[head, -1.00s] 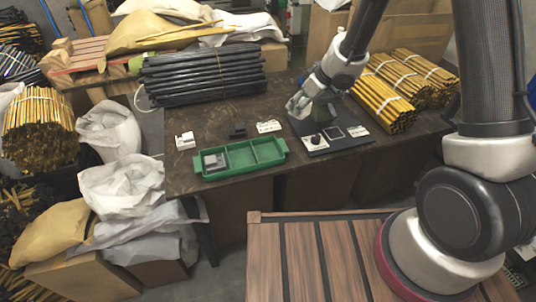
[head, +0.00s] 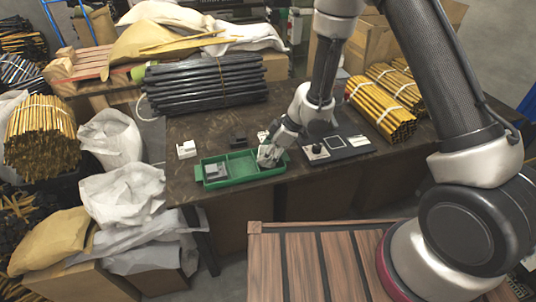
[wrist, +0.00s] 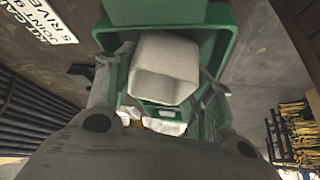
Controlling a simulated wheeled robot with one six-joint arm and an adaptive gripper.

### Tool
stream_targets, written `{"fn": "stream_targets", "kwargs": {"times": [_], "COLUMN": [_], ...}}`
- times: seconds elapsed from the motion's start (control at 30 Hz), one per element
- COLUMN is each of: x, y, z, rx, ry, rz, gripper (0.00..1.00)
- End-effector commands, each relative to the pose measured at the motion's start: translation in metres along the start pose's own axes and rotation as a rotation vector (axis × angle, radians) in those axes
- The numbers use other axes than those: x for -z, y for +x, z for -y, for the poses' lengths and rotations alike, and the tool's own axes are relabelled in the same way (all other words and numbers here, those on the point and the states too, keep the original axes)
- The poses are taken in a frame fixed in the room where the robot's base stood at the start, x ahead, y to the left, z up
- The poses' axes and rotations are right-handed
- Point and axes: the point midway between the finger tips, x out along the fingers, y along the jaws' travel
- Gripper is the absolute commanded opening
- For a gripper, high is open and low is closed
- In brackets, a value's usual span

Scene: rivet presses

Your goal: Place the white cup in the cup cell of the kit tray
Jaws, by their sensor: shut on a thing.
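The white cup (wrist: 165,62) is between the fingers of my gripper (head: 268,158), seen large in the wrist view. My gripper is shut on it, over the right-hand cell of the green kit tray (head: 212,184). In the wrist view the tray's green wall (wrist: 160,10) shows behind and around the cup. I cannot tell whether the cup touches the tray floor. In the head view the fingers largely hide the cup. A grey item (head: 215,171) sits in the tray's left cell. The middle cell looks empty.
A white block (head: 187,149) and a dark block (head: 238,141) stand behind the tray. A dark board (head: 345,146) with a black knob lies to the right. Bundled black rods (head: 205,85) and yellow rods (head: 385,108) lie farther back. A printed label (wrist: 45,20) shows in the wrist view.

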Motion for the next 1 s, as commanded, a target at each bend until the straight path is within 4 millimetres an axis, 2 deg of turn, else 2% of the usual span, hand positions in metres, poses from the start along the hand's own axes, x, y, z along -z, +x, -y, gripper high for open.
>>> {"fn": "stream_targets", "kwargs": {"times": [0.1,0.43,0.47,0.5,0.83,1.0], "x": [-0.003,-0.005,-0.005,-0.005,-0.004,-0.003], "y": [0.006,0.009,0.008,0.008,0.006,-0.014], "z": [0.0,0.0,0.0,0.0,-0.001,-0.002], "rx": [-0.001,-0.001,-0.001,-0.001,-0.002,-0.005], "ry": [0.0,0.0,0.0,0.0,0.0,0.001], "rz": [0.0,0.0,0.0,0.0,-0.001,-0.002], "gripper": [0.29,0.29,0.56,0.62,0.62,0.62]}}
